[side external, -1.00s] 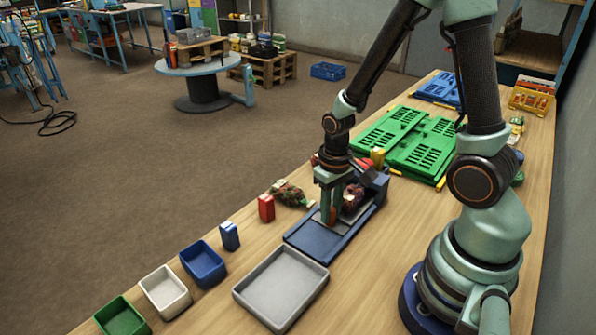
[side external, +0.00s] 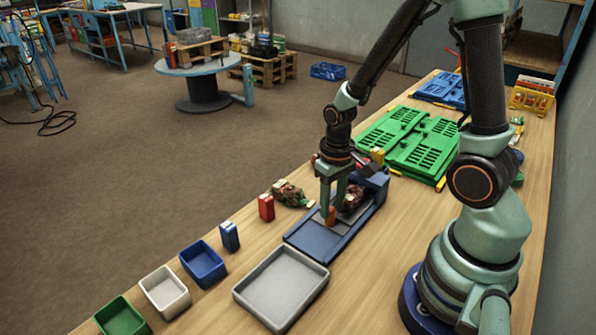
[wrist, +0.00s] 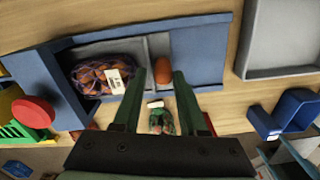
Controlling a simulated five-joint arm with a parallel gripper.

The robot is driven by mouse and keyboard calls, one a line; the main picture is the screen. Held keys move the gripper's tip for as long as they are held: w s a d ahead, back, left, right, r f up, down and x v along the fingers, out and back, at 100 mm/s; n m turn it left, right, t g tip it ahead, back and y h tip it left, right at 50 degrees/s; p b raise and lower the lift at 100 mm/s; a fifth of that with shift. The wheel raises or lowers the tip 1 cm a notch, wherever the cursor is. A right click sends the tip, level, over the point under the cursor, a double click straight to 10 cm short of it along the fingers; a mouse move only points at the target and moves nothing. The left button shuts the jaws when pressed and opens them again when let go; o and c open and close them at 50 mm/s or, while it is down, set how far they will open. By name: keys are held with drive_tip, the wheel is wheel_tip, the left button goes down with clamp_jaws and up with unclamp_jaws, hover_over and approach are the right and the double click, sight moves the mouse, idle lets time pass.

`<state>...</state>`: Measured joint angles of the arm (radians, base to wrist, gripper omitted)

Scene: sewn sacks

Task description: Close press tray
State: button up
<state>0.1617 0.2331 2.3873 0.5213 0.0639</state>
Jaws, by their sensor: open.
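The blue press (side external: 318,240) stands on the bench, and its long bed also shows in the wrist view (wrist: 203,50). A grey tray section (wrist: 158,45) lies in the bed. A purple net sack (wrist: 92,78) with a white label lies beside it, towards the dark blue press housing (side external: 373,181). An orange upright handle (wrist: 163,71) stands by the tray's edge; it also shows in the side view (side external: 331,216). My gripper (side external: 332,206) is open, pointing down at the handle. In the wrist view its fingertips (wrist: 160,76) are on either side of the handle; contact is unclear.
A red disc (wrist: 33,112) is at the press end. A green-red sack (side external: 290,194), a red box (side external: 266,208) and a blue box (side external: 229,236) stand along the bench edge. A grey bin (side external: 281,290) is near the front. Green crates (side external: 425,150) lie behind the press.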

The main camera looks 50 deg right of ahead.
wheel_tip(320, 180, up, 11)
drive_tip(key=shift+f, duration=0.15)
idle(0.4)
